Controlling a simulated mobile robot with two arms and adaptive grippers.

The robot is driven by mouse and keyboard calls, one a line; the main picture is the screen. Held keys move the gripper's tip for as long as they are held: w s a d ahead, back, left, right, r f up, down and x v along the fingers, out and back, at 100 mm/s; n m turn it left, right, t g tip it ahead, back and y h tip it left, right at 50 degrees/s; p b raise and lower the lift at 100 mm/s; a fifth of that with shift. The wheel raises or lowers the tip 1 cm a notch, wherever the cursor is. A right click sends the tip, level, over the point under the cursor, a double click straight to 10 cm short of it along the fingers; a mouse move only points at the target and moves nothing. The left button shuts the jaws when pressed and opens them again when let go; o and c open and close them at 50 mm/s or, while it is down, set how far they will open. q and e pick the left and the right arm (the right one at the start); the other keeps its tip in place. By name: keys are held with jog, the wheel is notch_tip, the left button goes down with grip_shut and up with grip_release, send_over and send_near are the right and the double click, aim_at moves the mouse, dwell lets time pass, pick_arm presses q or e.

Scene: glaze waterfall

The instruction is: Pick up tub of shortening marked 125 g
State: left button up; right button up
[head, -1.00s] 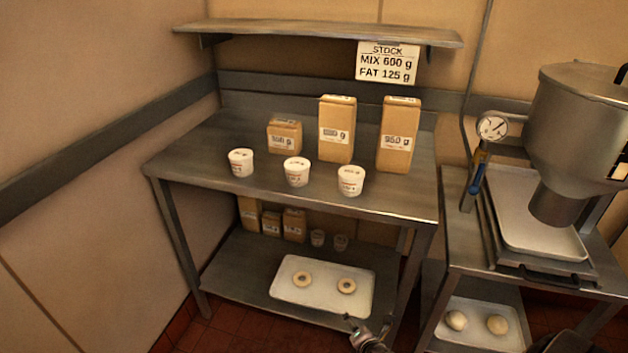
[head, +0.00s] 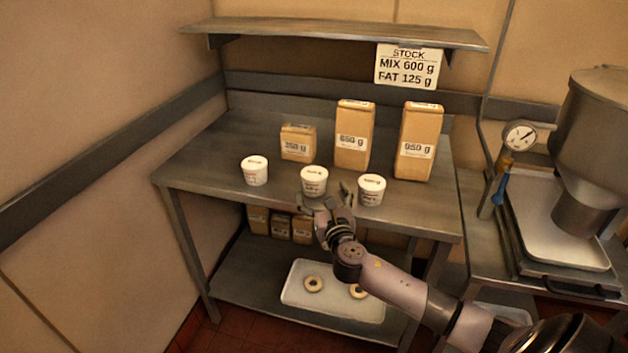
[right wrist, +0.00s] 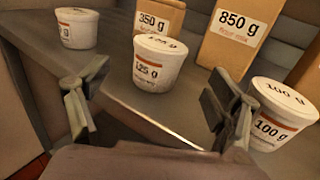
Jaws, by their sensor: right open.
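The tub marked 125 g (right wrist: 158,66) is white with a lid and stands upright between the other two tubs. In the head view it is the middle tub (head: 314,181) near the table's front edge. My right gripper (head: 328,198) is open and empty at the front edge, just before this tub. In the right wrist view the tub stands beyond and between the spread fingers, with a gap to it. My left gripper is not in view.
A tub marked 100 g (right wrist: 280,115) stands close to the right finger. Another tub (head: 254,171) is at the left. Brown packs marked 350 g (head: 298,143), 850 g (head: 353,135) and 950 g (head: 418,143) stand behind. A shelf (head: 340,36) hangs above.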

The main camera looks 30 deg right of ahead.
aim_at(315, 174)
jog(key=shift+x, duration=1.2)
jog(key=x, duration=0.2)
jog(key=r+x, duration=0.1)
jog(key=x, duration=0.1)
jog(key=shift+w+p, duration=0.1)
jog(key=shift+p, duration=0.3)
jog(key=shift+w+d, duration=0.15)
jog(key=shift+w, duration=0.35)
jog(key=shift+c, duration=0.4)
jog(key=c, duration=1.2)
jog(key=shift+c, duration=0.2)
jog(key=shift+r, duration=0.15)
